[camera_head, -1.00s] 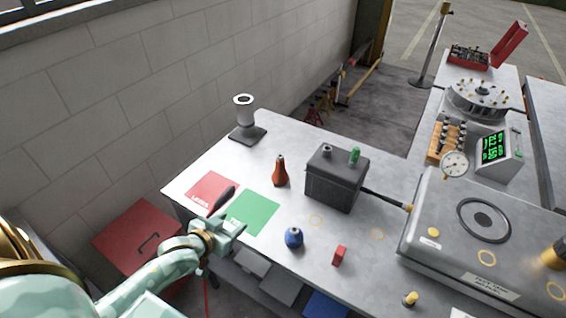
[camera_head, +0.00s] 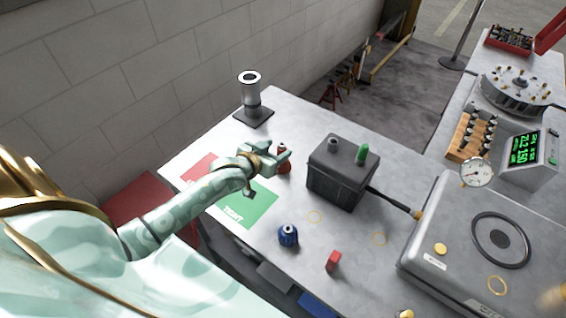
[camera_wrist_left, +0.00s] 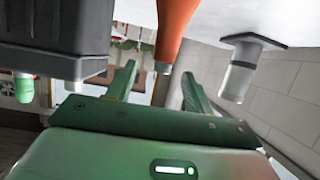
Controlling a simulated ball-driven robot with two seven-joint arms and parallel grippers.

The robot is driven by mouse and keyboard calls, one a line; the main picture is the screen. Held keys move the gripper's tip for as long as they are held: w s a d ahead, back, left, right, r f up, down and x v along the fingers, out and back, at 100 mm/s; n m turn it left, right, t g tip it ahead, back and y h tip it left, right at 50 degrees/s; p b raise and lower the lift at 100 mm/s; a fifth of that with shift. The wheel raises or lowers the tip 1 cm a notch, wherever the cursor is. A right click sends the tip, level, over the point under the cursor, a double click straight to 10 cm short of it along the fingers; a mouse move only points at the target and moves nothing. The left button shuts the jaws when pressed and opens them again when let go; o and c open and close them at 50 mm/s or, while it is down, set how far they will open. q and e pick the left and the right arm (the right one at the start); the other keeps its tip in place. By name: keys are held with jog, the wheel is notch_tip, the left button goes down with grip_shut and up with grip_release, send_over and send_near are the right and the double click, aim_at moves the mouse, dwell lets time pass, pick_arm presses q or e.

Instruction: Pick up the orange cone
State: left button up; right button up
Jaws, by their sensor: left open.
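The orange cone (camera_head: 284,166) stands on the grey table, partly hidden behind my left gripper (camera_head: 272,168) in the head view. In the left wrist view, which is upside down, the cone (camera_wrist_left: 175,25) shows large, with its narrow dark tip pointing down between the two fingers of my left gripper (camera_wrist_left: 160,74). The fingers are apart, one to each side of the tip's line. I see no finger pressing on the cone, and cannot tell how much of it is between them. My right gripper is not in view.
A dark grey box (camera_head: 338,178) with a green knob stands close right of the cone. A grey-white cylinder on a dark base (camera_head: 252,100) stands behind. A green mat (camera_head: 245,208), a blue bottle-like piece (camera_head: 288,236) and a red block (camera_head: 333,261) lie nearer.

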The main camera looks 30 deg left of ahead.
aim_at(281, 146)
pick_arm(q)
jog(key=shift+w+f, duration=0.25)
jog(key=shift+w, duration=0.35)
jog(key=x, duration=0.2)
jog(key=b+x, duration=0.1)
jog(key=x, duration=0.1)
jog(key=shift+s+a+f+b, duration=0.1)
jog(key=shift+a+b, duration=0.1)
jog(key=shift+b, duration=0.1)
jog(key=shift+w+f, duration=0.1)
jog(key=shift+w, duration=0.35)
jog(key=shift+s, duration=0.1)
jog(key=shift+c, duration=0.6)
jog(key=c, duration=1)
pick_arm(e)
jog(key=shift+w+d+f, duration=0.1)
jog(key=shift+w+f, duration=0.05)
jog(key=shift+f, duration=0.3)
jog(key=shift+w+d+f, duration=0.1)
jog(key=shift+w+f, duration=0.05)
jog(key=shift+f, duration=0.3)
